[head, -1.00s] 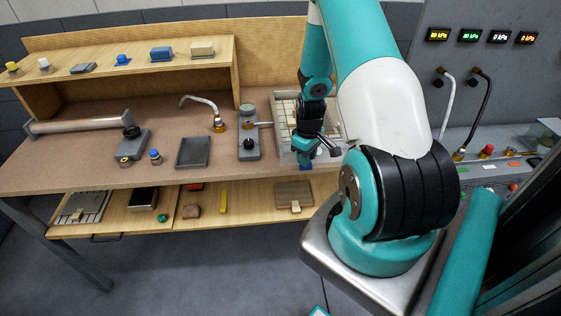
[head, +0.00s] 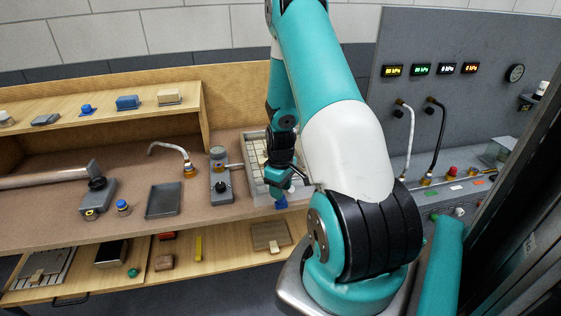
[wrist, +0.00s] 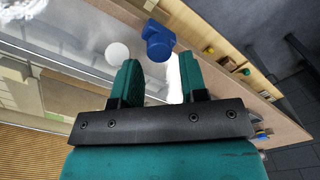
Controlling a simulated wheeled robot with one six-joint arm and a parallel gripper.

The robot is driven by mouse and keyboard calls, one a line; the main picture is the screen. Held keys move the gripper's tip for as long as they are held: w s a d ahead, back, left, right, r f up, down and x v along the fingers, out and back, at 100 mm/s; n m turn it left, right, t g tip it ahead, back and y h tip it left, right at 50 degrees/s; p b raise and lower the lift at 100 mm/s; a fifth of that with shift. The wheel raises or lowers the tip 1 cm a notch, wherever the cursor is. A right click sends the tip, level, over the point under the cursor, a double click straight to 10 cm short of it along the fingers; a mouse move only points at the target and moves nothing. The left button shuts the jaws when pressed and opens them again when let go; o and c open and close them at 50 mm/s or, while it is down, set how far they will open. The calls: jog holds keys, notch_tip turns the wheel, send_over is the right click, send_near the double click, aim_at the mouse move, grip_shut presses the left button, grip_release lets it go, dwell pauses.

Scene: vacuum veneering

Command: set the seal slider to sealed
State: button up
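A blue knob (head: 281,203) is at the front edge of the framed tray (head: 262,190) on the workbench; it looks like the seal slider, but I see no label. In the wrist view, the blue knob (wrist: 157,42) is just beyond and between the fingertips. My gripper (wrist: 158,62) is open, with its two green fingers apart and nothing visibly held. Whether a finger touches the knob cannot be told. In the head view my arm hides the tray's right part. A white round disc (wrist: 117,52) is left of the knob in the wrist view.
A valve block (head: 221,185) and a dark tray (head: 164,200) stand left of the framed tray. A lower shelf below holds a wooden board (head: 271,235) and a yellow bar (head: 198,248). A grey panel (head: 440,110) with displays and hoses stands right.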

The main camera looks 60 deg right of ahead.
aim_at(276, 204)
notch_tip(276, 204, up, 15)
jog(key=b, duration=0.2)
jog(key=shift+f, duration=0.1)
